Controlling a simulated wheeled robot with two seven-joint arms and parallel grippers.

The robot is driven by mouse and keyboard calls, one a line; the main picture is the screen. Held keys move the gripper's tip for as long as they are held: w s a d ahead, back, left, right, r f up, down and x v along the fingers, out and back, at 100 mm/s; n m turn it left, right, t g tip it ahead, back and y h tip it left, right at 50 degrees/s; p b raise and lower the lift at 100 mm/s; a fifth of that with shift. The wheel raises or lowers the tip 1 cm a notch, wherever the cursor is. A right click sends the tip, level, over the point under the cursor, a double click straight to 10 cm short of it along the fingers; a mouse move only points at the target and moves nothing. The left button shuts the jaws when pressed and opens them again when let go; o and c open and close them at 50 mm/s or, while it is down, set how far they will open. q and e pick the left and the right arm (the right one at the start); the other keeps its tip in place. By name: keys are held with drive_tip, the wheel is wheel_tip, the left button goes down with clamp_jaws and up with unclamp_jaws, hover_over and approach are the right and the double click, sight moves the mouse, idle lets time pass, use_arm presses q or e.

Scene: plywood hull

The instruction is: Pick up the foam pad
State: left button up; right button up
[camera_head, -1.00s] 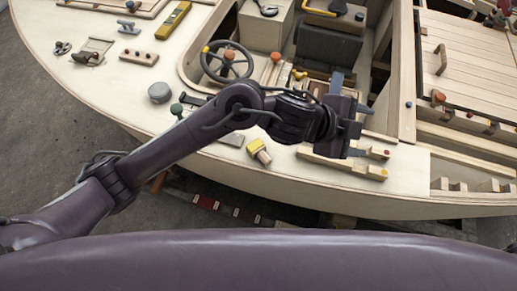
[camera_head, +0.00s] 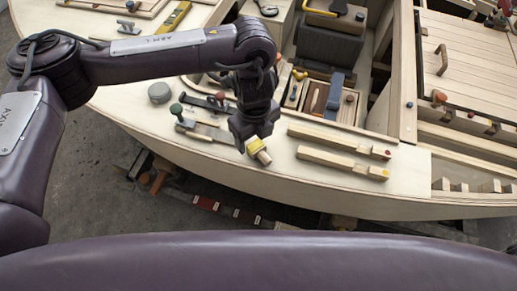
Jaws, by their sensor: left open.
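No thing is plainly a foam pad. A small yellow-and-beige block (camera_head: 259,152) lies on the pale plywood deck near its front edge. A round grey disc (camera_head: 160,92) lies on the deck to the left. I cannot tell whether either is the pad. My left gripper (camera_head: 246,143) points down just above the yellow-and-beige block and covers part of it. It is open; contact with the block cannot be made out. My right gripper is out of view.
Two wooden bars (camera_head: 340,162) lie on the deck to the right. An open compartment with a blue-grey piece (camera_head: 335,97) is behind. The deck's curved front edge is near.

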sight(258, 147)
use_arm(q)
drive_tip(key=shift+s+d+f+p, duration=0.1)
drive_tip(key=shift+d+f+p, duration=0.1)
drive_tip(key=shift+f, duration=0.9)
drive_tip(key=shift+d+f+p, duration=0.1)
drive_tip(key=shift+f+p, duration=0.05)
drive_tip(key=shift+f, duration=0.95)
drive_tip(key=c, duration=1.1)
drive_tip(key=shift+c, duration=0.3)
drive_tip(key=shift+r, duration=0.15)
wheel_tip(258, 147, up, 20)
drive_tip(key=o, duration=0.4)
drive_tip(key=shift+c, duration=1.1)
